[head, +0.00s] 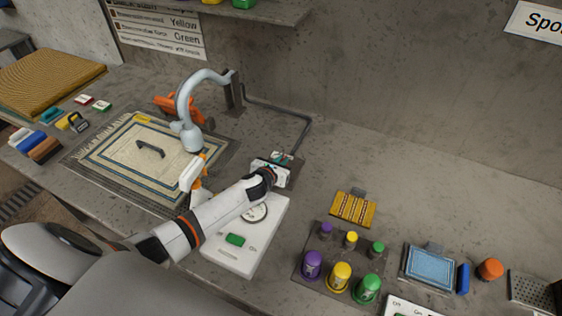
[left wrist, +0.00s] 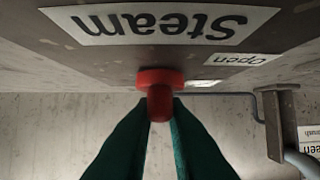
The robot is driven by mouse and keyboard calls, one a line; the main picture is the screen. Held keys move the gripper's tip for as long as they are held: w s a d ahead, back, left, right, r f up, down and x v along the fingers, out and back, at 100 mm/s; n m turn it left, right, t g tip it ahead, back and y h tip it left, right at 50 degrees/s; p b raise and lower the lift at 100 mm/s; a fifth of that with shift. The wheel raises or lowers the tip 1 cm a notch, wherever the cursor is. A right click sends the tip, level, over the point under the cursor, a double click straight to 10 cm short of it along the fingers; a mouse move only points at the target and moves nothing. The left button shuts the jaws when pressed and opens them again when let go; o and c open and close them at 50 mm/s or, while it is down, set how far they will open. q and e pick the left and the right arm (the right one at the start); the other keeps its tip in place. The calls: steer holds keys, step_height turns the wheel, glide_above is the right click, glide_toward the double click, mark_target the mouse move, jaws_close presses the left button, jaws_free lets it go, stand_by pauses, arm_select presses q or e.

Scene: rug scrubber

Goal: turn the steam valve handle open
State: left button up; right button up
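The steam valve handle (left wrist: 160,94) is a red bar in the left wrist view, under an upside-down "Steam" sign (left wrist: 160,24). An "Open" label (left wrist: 242,60) lies to its right there. My left gripper (left wrist: 161,106) has its green fingers on both sides of the red handle, close together and seemingly touching it. In the head view my left gripper (head: 283,158) is at the small valve plate on the bench, and it hides the handle. The handle's turn angle is hard to tell. My right gripper is in neither view.
A grey curved pipe (head: 187,105) stands behind my left arm, over a framed rug (head: 110,165). A white panel (head: 235,258) lies beneath the forearm. Coloured bottles (head: 342,277), a blue pad (head: 428,268) and a yellow brush (head: 353,209) are to the right. The right rear bench is clear.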

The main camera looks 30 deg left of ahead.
arm_select(q)
jaws_close()
